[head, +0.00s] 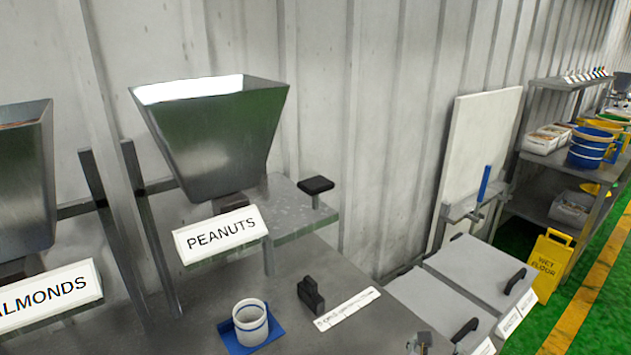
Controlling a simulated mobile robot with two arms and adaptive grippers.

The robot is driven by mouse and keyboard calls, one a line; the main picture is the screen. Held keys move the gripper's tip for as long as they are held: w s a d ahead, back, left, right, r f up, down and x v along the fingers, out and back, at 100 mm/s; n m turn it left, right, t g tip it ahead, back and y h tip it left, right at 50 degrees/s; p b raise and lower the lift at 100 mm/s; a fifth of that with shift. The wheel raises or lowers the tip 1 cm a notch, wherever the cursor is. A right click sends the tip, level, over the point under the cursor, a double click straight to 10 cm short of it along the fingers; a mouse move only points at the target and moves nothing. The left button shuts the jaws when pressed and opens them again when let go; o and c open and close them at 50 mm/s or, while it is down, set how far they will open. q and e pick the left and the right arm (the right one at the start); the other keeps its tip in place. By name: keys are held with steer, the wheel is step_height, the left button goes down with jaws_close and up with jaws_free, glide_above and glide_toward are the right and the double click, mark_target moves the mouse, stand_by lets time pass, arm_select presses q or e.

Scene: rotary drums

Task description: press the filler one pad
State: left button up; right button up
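A black pad (316,186) sits on a short post at the right corner of the shelf under the PEANUTS hopper (212,135). No label naming filler one is readable, so I cannot tell for certain which pad is filler one's. A white cup (250,318) with a blue band stands on a blue square mat (232,342) on the grey bench below the hopper. Neither of my grippers can be made out in the head view.
A black block (311,294) and a white label strip (347,309) are on the bench. The ALMONDS hopper (25,185) is at left. Grey lidded bins (480,268) are at right, near a yellow wet floor sign (549,266). A small grey piece shows at the bottom edge, unclear.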

jaws_close()
stand_by(0.5)
stand_by(1.3)
